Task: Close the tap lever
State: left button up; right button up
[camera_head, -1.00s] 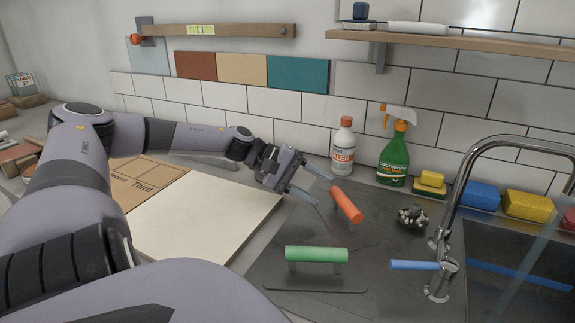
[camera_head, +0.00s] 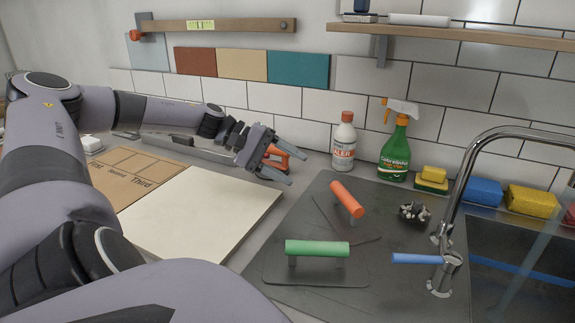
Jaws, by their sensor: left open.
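The chrome tap (camera_head: 455,185) stands at the right, its spout arching out of the right edge. Its blue lever (camera_head: 417,259) points left from the tap body, roughly level. A pale translucent streak (camera_head: 543,240), which looks like running water, slants into the dark sink (camera_head: 490,298). My left gripper (camera_head: 290,166) is open, left of and behind the lever and well apart from it. An orange object (camera_head: 277,156) shows at its fingers; I cannot tell whether it lies between or behind them. My right gripper is not in view.
A green-handled trowel (camera_head: 317,248) and an orange-handled trowel (camera_head: 347,198) lie on the dark mat (camera_head: 385,290) between my left gripper and the tap.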

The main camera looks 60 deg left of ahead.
aim_at(450, 261)
jog(key=k, duration=1.5)
